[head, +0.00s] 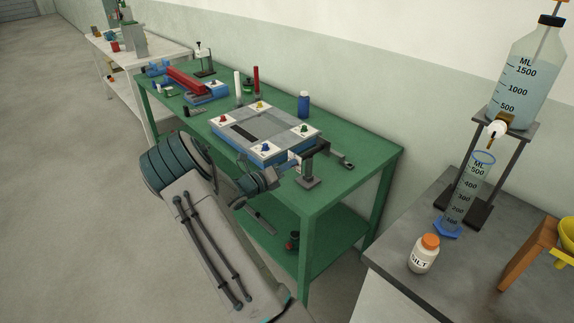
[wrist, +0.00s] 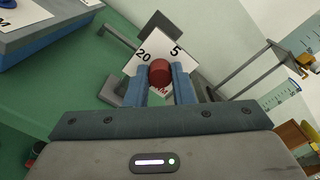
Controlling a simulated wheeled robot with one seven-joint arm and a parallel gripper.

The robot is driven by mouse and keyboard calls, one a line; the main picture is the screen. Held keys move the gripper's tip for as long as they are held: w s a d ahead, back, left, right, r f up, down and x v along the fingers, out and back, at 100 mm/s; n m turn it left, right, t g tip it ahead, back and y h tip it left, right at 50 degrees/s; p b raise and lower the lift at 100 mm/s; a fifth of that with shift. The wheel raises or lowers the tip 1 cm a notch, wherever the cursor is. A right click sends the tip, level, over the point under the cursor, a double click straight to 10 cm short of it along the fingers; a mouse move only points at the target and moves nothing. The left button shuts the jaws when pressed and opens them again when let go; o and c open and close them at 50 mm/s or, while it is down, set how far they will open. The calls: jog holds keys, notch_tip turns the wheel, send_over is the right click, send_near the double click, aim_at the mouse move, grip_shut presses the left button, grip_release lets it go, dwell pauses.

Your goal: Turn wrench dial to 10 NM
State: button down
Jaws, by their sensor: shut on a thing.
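The wrench dial is a white square plate (wrist: 158,42) with a round red-brown knob (wrist: 159,72) at its middle, in the wrist view. The numbers 20 and 5 show on its upper edges, and part of an NM mark shows below the knob. The rest of the plate is hidden behind my fingers, and I see no 10. No pointer on the knob can be made out. My gripper (wrist: 160,80) has its two blue fingers on either side of the knob, shut on it. In the head view my arm reaches the front right end of the green table (head: 345,165), by a grey stand (head: 308,172).
A blue-sided plate fixture (head: 225,143) with coloured knobs lies left of my gripper. A blue bottle (head: 304,103) stands behind it. A grey bench (head: 400,270) at the right holds a silt jar (head: 424,254), a graduated cylinder (head: 468,195) and a large bottle on a stand.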

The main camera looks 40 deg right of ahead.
jog(key=c, duration=1.2)
grip_release()
jog(key=shift+c, duration=0.2)
jog(key=s+a+b, duration=0.1)
jog(key=a+b, duration=0.1)
jog(key=a, duration=1.1)
jog(key=shift+a, duration=0.4)
